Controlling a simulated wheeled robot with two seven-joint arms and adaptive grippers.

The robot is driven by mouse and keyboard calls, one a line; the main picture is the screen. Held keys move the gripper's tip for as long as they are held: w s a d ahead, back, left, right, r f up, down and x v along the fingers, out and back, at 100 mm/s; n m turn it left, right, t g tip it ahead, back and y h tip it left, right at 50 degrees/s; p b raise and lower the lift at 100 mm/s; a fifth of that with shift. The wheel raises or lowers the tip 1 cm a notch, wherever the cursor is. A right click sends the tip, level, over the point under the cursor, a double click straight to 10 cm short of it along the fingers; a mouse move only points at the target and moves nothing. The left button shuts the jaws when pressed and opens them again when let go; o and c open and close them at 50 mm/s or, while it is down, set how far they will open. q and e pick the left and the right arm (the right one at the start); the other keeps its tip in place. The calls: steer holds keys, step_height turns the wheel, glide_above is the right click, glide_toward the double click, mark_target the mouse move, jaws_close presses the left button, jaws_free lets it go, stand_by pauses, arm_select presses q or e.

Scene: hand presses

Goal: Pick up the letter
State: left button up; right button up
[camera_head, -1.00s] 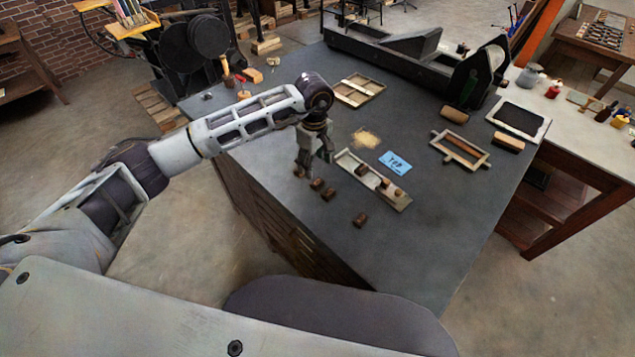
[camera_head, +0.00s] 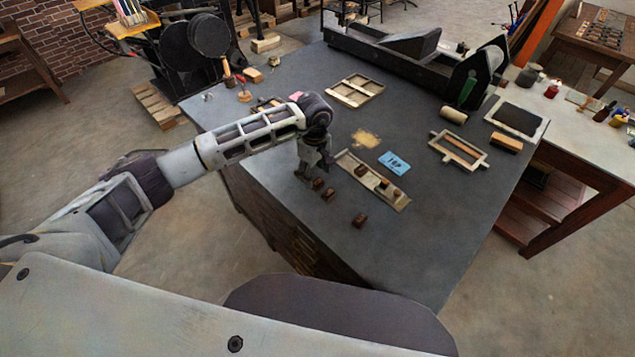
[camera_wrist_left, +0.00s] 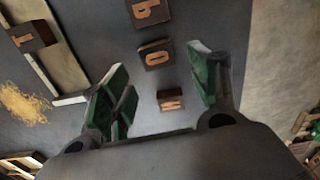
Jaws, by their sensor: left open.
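Small dark brown letter blocks lie in a loose row on the dark table top. In the left wrist view, a block with a pale N- or M-like letter (camera_wrist_left: 171,99) lies between the fingers of my left gripper (camera_wrist_left: 160,92), nearest the palm. An O block (camera_wrist_left: 153,54) and a block with a P- or b-like letter (camera_wrist_left: 148,12) lie beyond it. In the head view my left gripper (camera_head: 313,174) is open, pointing down, low over the row's far end. The O block (camera_head: 318,183) shows beside it; the N-like block is hidden there. My right gripper is out of view.
A composing tray (camera_head: 405,203) holding several blocks lies right of the row, with a blue card (camera_head: 394,163) behind it. Another block (camera_head: 359,220) lies nearer the front. Frames and a press (camera_head: 420,62) stand farther back. The table's front right is clear.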

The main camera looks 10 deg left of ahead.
mark_target(317, 184)
arm_select(q)
steer(key=shift+f+p, duration=0.35)
steer(key=shift+f, duration=1.05)
steer(key=shift+c, duration=0.3)
steer(key=c, duration=0.8)
